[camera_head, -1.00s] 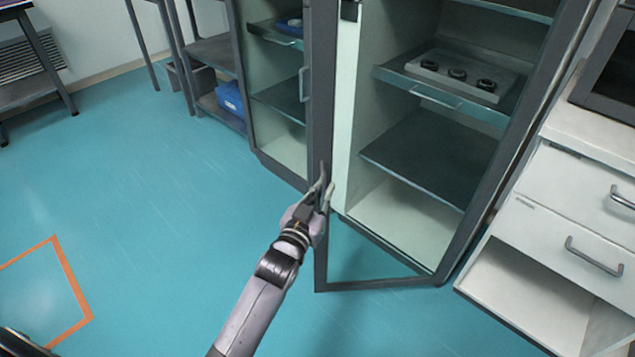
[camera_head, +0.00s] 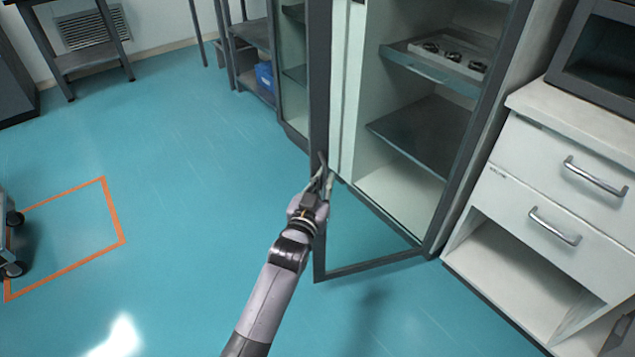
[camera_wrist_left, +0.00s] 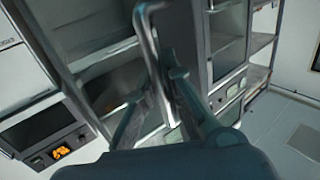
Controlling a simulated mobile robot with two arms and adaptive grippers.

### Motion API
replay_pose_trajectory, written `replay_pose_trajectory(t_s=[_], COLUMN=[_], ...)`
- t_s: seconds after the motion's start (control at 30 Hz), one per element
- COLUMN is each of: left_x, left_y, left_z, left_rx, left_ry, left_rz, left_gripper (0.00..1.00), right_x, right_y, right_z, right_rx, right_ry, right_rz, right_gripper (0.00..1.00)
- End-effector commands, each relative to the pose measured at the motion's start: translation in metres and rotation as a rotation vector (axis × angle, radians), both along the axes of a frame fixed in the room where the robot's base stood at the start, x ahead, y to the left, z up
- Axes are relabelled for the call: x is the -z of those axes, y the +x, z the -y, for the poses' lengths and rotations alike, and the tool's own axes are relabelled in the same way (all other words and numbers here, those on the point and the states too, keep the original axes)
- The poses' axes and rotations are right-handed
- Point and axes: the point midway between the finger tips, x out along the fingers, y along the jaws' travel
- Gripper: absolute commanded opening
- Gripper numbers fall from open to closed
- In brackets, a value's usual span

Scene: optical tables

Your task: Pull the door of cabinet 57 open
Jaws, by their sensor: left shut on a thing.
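A tall grey cabinet (camera_head: 437,225) stands right of centre in the head view; no number is readable on it. Its glass door, with a dark frame (camera_head: 368,267), stands partly open, swung out toward me from the right side. My left gripper (camera_head: 322,180) is shut at the door's free edge. In the left wrist view the metal bar handle (camera_wrist_left: 146,42) runs between the fingers of the left gripper (camera_wrist_left: 164,82), which is shut on it. The exact contact is blurred. My right gripper is not in view.
A white drawer unit (camera_head: 545,190) stands right of the cabinet. Inside the cabinet, a shelf (camera_head: 432,72) bears a pale block with dark round parts. A cart (camera_head: 10,240) is at the left edge. The blue floor (camera_head: 190,200) left of my arm is clear.

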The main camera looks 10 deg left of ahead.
Motion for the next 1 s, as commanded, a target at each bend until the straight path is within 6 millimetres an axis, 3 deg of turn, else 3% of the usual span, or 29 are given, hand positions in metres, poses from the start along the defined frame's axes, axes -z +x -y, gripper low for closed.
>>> replay_pose_trajectory(t_s=[0.43, 0.47, 0.73, 1.0], left_x=[-0.0002, -0.0002, -0.0003, -0.0004], left_y=[0.0012, 0.0011, 0.0010, 0.0008], left_z=[-0.0005, -0.0005, 0.0006, 0.0013], left_rx=[-0.004, -0.003, -0.002, -0.001], left_ry=[0.005, 0.004, 0.002, 0.000], left_rz=[0.003, 0.003, 0.002, 0.002], left_gripper=[0.00, 0.11, 0.29, 0.30], right_x=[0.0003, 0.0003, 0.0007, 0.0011], right_y=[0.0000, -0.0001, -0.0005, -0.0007], right_z=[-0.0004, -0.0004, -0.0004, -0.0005], right_rx=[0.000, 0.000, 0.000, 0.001], right_ry=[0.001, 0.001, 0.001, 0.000], right_rz=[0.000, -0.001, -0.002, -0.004], right_gripper=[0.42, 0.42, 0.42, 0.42])
